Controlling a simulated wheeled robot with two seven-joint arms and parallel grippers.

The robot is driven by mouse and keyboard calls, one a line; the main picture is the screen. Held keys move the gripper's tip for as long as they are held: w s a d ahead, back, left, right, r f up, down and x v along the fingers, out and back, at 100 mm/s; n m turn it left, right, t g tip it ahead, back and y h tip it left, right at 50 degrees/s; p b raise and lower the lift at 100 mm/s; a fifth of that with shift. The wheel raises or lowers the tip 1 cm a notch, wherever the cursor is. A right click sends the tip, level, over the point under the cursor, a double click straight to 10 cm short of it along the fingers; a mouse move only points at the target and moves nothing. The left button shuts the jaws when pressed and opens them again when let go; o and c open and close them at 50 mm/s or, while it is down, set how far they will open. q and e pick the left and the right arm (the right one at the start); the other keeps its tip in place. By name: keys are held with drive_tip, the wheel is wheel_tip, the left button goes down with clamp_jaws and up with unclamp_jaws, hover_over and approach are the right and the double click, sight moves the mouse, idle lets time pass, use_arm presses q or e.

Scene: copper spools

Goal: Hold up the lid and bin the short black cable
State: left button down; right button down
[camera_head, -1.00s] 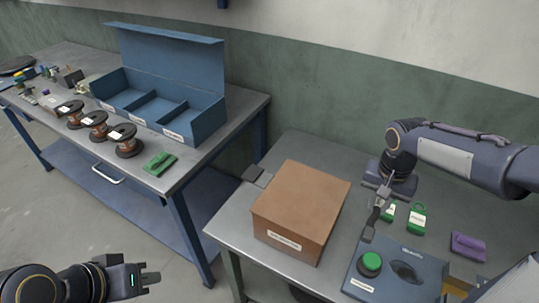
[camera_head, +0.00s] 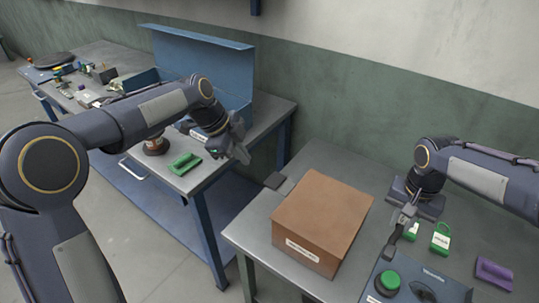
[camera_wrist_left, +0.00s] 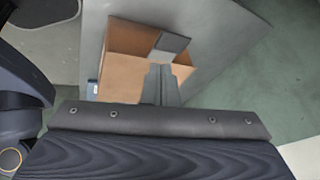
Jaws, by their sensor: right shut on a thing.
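The brown box (camera_head: 318,222) stands on the right table with its flat lid (camera_head: 325,200) down and a white label on its front. A dark grey tab (camera_head: 275,181) sticks out at its left side; the box (camera_wrist_left: 127,73) and tab (camera_wrist_left: 172,45) also show in the left wrist view. My left gripper (camera_head: 242,153) is in the air left of and above the box. Its fingers (camera_wrist_left: 162,88) look pressed together and empty. My right gripper (camera_head: 407,212) is shut on the short black cable (camera_head: 391,244), which hangs down behind the blue panel.
A blue panel (camera_head: 440,290) with a green button (camera_head: 388,281) stands right of the box. Green tags (camera_head: 440,238) and a purple piece (camera_head: 494,273) lie behind it. The left table holds an open blue case (camera_head: 205,60), a spool (camera_head: 156,146) and a green piece (camera_head: 185,163).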

use_arm(q)
drive_tip(key=w+d+f+m, duration=0.3)
hover_over(267, 180)
drive_tip(key=shift+g, duration=0.3)
wheel_tip(267, 180, down, 5)
drive_tip(key=shift+a+r, duration=0.1)
drive_tip(key=shift+f, duration=0.35)
drive_tip(key=shift+f, duration=0.1)
drive_tip(key=shift+f, duration=2.05)
